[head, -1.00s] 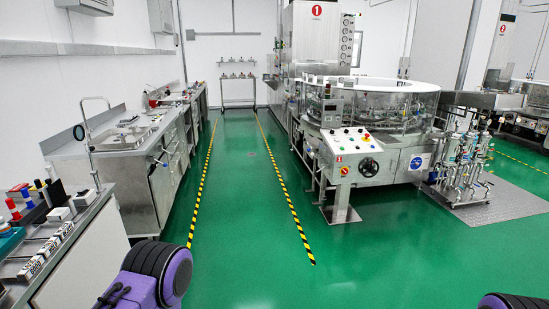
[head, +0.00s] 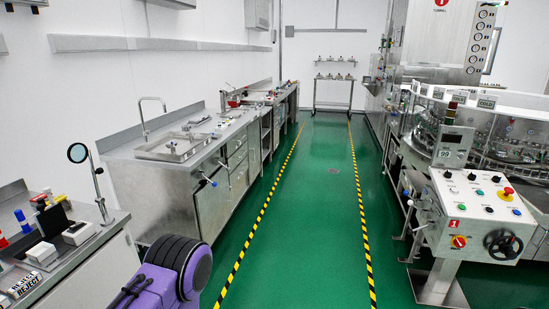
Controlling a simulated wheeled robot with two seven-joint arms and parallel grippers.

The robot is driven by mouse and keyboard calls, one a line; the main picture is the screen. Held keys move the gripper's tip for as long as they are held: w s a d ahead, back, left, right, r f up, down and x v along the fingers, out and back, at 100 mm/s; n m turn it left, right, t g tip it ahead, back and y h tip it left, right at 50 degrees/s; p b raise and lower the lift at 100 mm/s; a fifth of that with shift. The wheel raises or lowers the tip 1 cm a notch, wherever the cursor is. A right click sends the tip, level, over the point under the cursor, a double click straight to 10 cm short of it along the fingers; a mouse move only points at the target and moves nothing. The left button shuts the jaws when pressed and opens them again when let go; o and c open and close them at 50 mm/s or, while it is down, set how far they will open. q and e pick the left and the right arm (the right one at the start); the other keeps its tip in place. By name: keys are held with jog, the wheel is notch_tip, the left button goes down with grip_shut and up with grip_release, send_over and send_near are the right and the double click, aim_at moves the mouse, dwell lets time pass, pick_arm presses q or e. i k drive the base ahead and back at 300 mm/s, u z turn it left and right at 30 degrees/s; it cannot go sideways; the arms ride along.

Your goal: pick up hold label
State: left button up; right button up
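I cannot make out a label that reads hold. Small label blocks lie on the near-left bench (head: 110,228). One white block near the bottom left, a reject label (head: 24,286), has black lettering that looks like "REJECT". A plain white block (head: 42,253) and a white-and-dark block (head: 77,233) lie behind it. Part of my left arm shows at the bottom, beside the bench, but my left gripper is out of view. My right gripper is also out of view.
A steel sink counter (head: 120,150) runs along the left wall. The rotary washer and its control panel (head: 475,200) stand on the right. The green aisle (head: 300,220) between yellow-black floor lines is clear.

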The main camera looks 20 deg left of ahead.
aim_at(59, 198)
jog(key=u, duration=0.85)
jog(key=i, duration=1.05)
jog(key=u, duration=0.95)
